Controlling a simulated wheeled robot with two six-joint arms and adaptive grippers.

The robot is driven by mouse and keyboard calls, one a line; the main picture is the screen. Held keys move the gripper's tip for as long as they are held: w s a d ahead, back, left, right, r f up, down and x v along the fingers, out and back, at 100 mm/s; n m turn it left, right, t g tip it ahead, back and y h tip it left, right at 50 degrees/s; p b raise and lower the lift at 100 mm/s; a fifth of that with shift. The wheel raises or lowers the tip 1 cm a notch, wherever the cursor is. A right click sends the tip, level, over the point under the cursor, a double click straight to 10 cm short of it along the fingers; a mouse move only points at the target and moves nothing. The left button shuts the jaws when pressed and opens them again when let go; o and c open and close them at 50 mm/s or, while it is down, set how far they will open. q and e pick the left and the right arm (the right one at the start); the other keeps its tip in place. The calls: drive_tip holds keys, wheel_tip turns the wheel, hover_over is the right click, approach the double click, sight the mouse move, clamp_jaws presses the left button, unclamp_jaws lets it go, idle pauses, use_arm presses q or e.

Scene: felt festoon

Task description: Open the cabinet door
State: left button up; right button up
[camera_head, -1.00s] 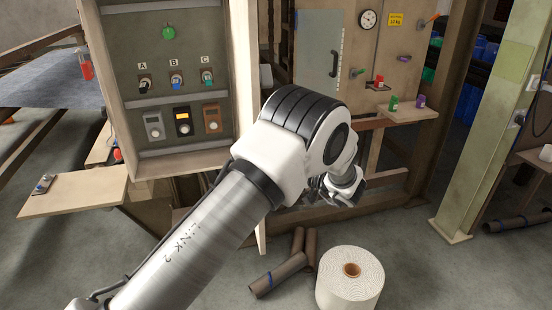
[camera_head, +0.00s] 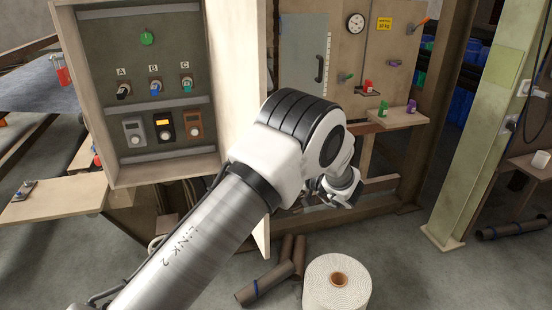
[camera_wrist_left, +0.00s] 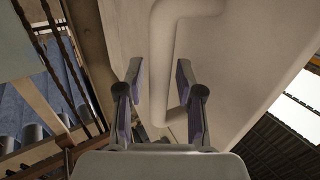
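A wooden cabinet box (camera_head: 196,170) stands at the left in the head view, its inside with knobs and switches exposed. A pale panel (camera_head: 236,70), which looks like its door, stands swung out at the box's right edge. In the left wrist view a pale panel (camera_wrist_left: 240,60) fills the middle and carries a thick, bent, pale bar (camera_wrist_left: 161,70) like a handle. My left gripper (camera_wrist_left: 158,75) is open, its fingers on either side of the bar in the picture; I cannot tell whether they touch it. In the head view its fingertips are not clear. My right gripper is not in view.
A grey panel (camera_head: 296,60) with a dark handle is on the board behind. A white roll (camera_head: 337,290) and brown tubes (camera_head: 268,281) lie on the floor in front. A green post (camera_head: 478,150) stands at the right. A small wooden shelf (camera_head: 60,200) juts out at the left.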

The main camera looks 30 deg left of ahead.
use_arm(q)
drive_tip(key=shift+a+f, duration=0.1)
drive_tip(key=s+d, duration=0.1)
drive_tip(key=d, duration=1)
drive_tip(key=shift+s+d, duration=0.2)
drive_tip(key=shift+d, duration=0.2)
drive_tip(key=shift+d, duration=0.1)
